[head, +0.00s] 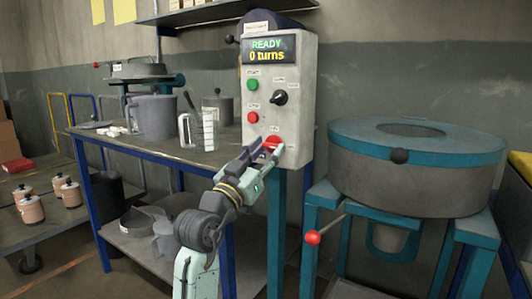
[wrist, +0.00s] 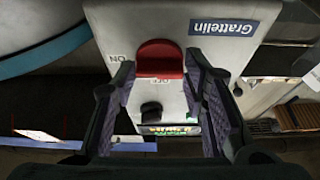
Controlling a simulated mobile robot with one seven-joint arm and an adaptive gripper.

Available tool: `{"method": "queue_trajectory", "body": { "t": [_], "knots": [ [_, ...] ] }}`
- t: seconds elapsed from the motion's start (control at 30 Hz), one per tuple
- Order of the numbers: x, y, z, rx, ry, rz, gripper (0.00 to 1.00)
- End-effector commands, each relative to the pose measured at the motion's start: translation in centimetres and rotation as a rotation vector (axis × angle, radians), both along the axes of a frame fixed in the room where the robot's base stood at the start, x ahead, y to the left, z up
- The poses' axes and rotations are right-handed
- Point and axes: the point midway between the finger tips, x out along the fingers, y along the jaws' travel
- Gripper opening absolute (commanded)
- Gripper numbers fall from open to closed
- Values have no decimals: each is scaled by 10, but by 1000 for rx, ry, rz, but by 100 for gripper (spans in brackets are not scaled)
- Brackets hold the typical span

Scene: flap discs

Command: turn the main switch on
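The control box (head: 300,130) has a lit display (head: 268,49) reading "READY, 0 turns". The main switch is a red handle (head: 272,140) low on its front face, partly hidden by my gripper (head: 267,152). The fingers are open, one on each side of the handle. A gap shows at the left finger; whether the right finger touches cannot be told.
A black selector knob (head: 279,98), a green button (head: 253,84) and a red button (head: 252,117) sit above the switch. A workbench (head: 190,152) with jugs is left of the box. A round teal-rimmed machine (head: 420,185) with a red-knobbed lever (head: 314,237) stands to the right.

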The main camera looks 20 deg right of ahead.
Motion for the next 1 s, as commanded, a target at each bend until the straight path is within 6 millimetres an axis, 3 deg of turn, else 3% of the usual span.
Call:
{"method": "queue_trajectory", "body": {
  "t": [0.27,0.63,1.0],
  "knots": [
    [0,0,0,-1,1,-1,58],
    [-3,5,-2,-2,1,-1,58],
    [-43,58,-30,-2,3,2,58]
  ]
}}
